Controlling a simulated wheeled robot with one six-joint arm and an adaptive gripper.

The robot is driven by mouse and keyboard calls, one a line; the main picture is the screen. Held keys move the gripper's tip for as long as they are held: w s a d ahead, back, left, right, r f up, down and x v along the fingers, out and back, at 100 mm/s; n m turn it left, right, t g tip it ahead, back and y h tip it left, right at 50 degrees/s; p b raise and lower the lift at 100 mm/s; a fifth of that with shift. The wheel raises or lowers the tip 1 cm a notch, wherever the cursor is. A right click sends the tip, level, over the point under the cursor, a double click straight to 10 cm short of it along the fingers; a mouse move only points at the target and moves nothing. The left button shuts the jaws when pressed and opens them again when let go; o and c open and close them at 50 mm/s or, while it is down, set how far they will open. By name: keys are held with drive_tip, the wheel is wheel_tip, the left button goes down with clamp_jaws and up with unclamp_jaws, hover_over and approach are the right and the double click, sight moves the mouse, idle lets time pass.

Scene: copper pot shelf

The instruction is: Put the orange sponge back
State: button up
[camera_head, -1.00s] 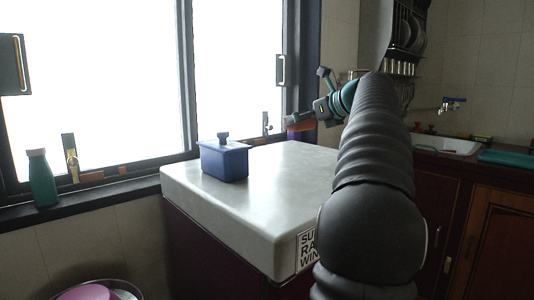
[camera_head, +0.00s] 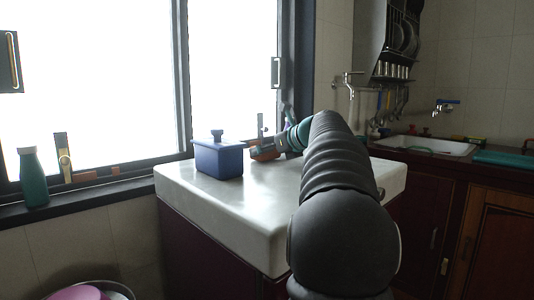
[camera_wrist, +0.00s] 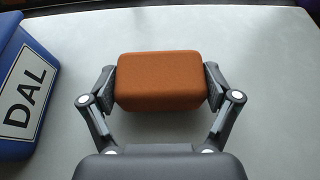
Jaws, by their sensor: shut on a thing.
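The orange sponge (camera_wrist: 162,80) is between the two fingers of my gripper (camera_wrist: 162,84) in the wrist view, with a pad pressed on each short side. My gripper is shut on it. In the head view, my gripper (camera_head: 270,150) is low over the pale counter, just right of the blue box, and a bit of the orange sponge (camera_head: 262,156) shows there. I cannot tell whether the sponge touches the counter.
The blue box (camera_head: 219,158) with a knobbed lid stands on the pale counter (camera_head: 230,210); its labelled side (camera_wrist: 25,85) is left of the sponge. A teal bottle (camera_head: 33,178) stands on the window sill. A sink (camera_head: 425,146) lies at the right.

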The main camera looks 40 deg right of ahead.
drive_tip(key=shift+f, duration=0.15)
drive_tip(key=o, duration=0.8)
drive_tip(key=shift+c, duration=0.2)
drive_tip(key=shift+r, duration=0.2)
drive_tip(key=v, duration=1.2)
drive_tip(key=shift+f, duration=0.1)
